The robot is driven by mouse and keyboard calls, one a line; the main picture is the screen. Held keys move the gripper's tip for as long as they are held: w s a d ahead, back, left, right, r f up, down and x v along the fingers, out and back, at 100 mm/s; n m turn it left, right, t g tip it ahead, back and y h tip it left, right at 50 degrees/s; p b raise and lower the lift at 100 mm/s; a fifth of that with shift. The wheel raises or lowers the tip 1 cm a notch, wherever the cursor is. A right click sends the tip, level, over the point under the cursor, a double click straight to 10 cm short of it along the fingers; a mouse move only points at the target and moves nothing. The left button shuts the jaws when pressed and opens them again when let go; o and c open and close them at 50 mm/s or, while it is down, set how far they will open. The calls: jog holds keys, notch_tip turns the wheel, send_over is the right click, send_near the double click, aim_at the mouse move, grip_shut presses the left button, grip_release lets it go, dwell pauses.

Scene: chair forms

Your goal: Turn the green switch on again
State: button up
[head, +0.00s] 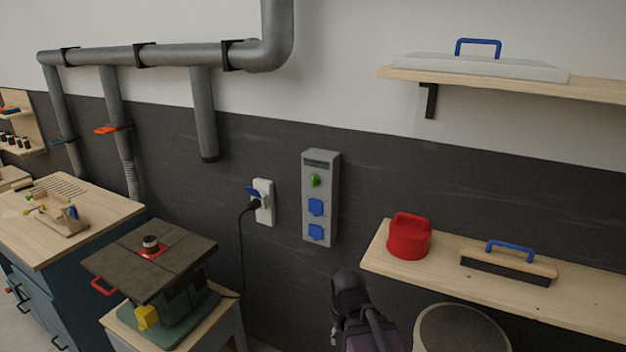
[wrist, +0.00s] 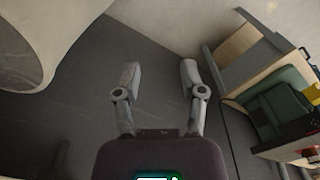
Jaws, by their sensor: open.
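The green switch (head: 315,181) sits near the top of a grey wall box (head: 321,240) in the head view, above two blue socket covers (head: 316,207). It is small, and I cannot tell its exact setting. My arm shows low in the middle of the head view, below the box. My gripper (wrist: 160,75) shows in the wrist view with its two fingers apart and nothing between them. The fingers are in front of the dark wall or floor, away from any object. The switch is not in the wrist view.
A white socket (head: 264,203) with a plug and cable is left of the box. A machine table (head: 190,250) stands lower left. At right, a wooden shelf (head: 590,305) holds a red canister (head: 409,240) and a brush (head: 508,262). A round bin (head: 462,330) stands below it.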

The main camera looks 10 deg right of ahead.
jog(key=shift+w, duration=0.15)
jog(key=n+t+h+p, duration=0.5)
jog(key=n+t+h, duration=0.8)
jog(key=n, duration=1.6)
send_near(313, 179)
jog(key=s+a+t+y, duration=0.1)
jog(key=s+t+y, duration=0.1)
jog(key=s, duration=0.2)
jog(key=shift+r, duration=0.15)
jog(key=shift+w, duration=0.15)
jog(key=x, duration=1.3)
jog(key=shift+w+d+f, duration=0.2)
jog(key=shift+w+f, duration=0.05)
jog(key=shift+f, duration=0.1)
